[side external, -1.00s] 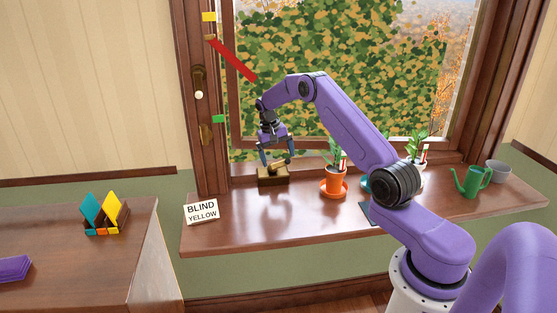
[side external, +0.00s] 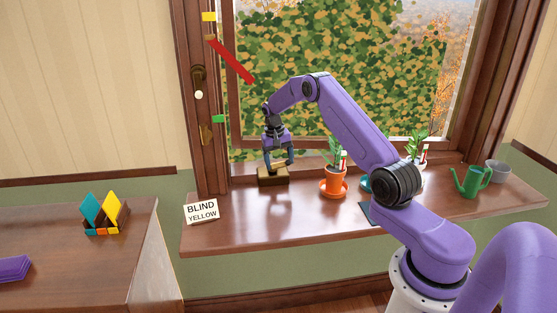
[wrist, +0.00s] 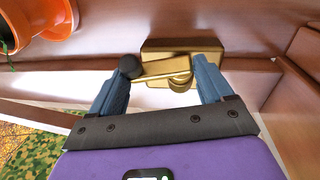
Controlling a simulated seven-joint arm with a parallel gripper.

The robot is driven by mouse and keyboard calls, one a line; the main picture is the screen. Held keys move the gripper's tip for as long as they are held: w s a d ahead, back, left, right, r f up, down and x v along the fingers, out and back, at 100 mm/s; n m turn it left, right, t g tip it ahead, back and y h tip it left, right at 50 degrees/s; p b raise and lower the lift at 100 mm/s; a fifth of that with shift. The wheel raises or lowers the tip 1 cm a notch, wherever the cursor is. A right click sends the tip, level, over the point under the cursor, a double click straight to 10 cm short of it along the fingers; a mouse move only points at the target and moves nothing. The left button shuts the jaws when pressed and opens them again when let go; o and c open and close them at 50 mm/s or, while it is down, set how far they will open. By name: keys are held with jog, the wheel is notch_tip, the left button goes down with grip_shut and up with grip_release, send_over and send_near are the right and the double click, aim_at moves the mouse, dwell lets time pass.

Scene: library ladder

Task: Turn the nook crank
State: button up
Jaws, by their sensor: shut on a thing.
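The nook crank is a brass arm (wrist: 158,76) with a dark round knob (wrist: 129,66), on a brass box (wrist: 181,46). The box (side external: 272,177) sits on the window sill near its left end in the side view. My gripper (wrist: 163,69) is shut on the crank, one blue finger beside the knob and the other beside the hub. In the side view my gripper (side external: 279,162) points down at the box, and the crank is mostly hidden. A red bar (side external: 232,60) slants down to the right across the window, between a yellow marker (side external: 209,17) and a green marker (side external: 218,119).
A sign reading "BLIND YELLOW" (side external: 201,211) stands at the sill's left end. An orange potted plant (side external: 334,181) stands right of the box, with a green watering can (side external: 472,181) and grey pot (side external: 497,171) farther right. The front of the sill (side external: 270,225) is clear.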

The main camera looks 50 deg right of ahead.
aim_at(281, 164)
jog(key=shift+s+f+m+t+y, duration=0.15)
jog(key=shift+s+m+t+y, duration=0.1)
jog(key=shift+m+t+y, duration=0.3)
jog(key=o, duration=0.9)
jog(key=shift+o, duration=0.2)
notch_tip(281, 164, up, 18)
jog(key=shift+f, duration=0.25)
jog(key=shift+s, duration=0.1)
